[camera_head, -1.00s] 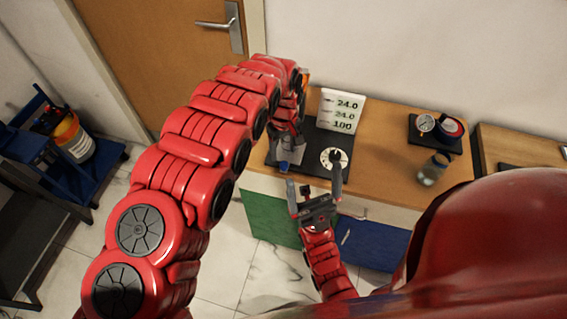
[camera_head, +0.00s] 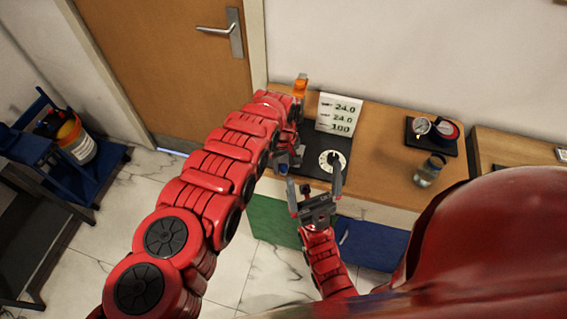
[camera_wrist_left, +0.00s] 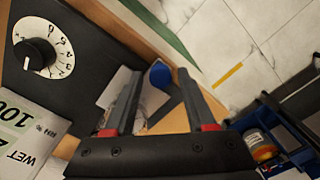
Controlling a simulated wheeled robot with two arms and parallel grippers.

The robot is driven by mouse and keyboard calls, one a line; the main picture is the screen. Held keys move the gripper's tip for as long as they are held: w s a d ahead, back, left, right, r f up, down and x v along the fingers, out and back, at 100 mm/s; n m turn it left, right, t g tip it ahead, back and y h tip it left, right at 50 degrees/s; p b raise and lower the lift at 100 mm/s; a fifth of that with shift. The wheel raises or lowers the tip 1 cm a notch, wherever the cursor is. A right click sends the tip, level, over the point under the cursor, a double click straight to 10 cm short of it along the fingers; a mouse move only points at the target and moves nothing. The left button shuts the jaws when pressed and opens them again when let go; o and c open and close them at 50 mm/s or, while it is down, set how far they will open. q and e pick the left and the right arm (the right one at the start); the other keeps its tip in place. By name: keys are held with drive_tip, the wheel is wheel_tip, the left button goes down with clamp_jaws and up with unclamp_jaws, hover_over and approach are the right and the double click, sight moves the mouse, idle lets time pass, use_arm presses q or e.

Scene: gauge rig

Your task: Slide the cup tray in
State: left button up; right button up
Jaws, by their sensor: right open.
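The tray looks like a small pale grey plate (camera_wrist_left: 116,88) at the edge of the black rig base (camera_wrist_left: 85,50) in the left wrist view, partly hidden by a finger. A blue round cap or knob (camera_wrist_left: 160,74) and a clear cup-like shape (camera_wrist_left: 150,100) show between the fingers of my left gripper (camera_wrist_left: 159,73). Those fingers are apart; I cannot see them touching anything. In the head view the blue piece (camera_head: 283,168) is at the base's front left, and my left arm hides most of the tray area. My right gripper (camera_head: 314,188) is open and empty in front of the counter.
An orange-topped item (camera_head: 300,86) is behind my left arm. A gauge (camera_head: 422,126) and a glass jar (camera_head: 429,171) are to the right. The counter (camera_head: 385,150) between is clear.

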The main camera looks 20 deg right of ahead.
use_arm(q)
clamp_jaws()
idle(1.2)
